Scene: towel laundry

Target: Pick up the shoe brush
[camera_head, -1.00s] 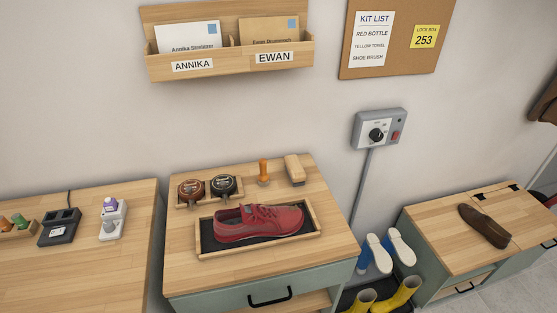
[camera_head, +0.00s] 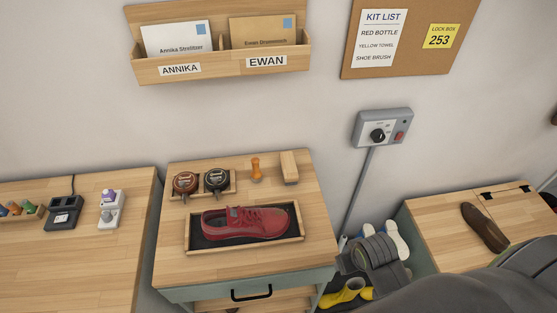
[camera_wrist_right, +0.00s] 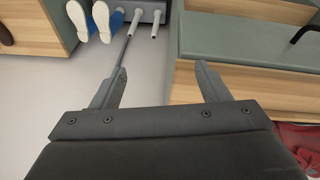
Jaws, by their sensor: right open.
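The shoe brush appears to be the pale wooden block (camera_head: 289,166) at the back right of the middle cabinet top, beside a small orange-handled tool (camera_head: 256,169). My right gripper (camera_wrist_right: 160,73) is open and empty in the wrist view, its two fingers apart over the floor area beside a green cabinet. In the head view my right arm comes in from the lower right, its wrist at the right side of the middle cabinet, lower than the brush and apart from it. The brush does not show in the wrist view. My left gripper is not in view.
A red shoe (camera_head: 245,223) lies in a wooden tray (camera_head: 190,238) in front of the brush. Two polish tins (camera_head: 201,181) stand left. A control box (camera_head: 382,128) is on the wall.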

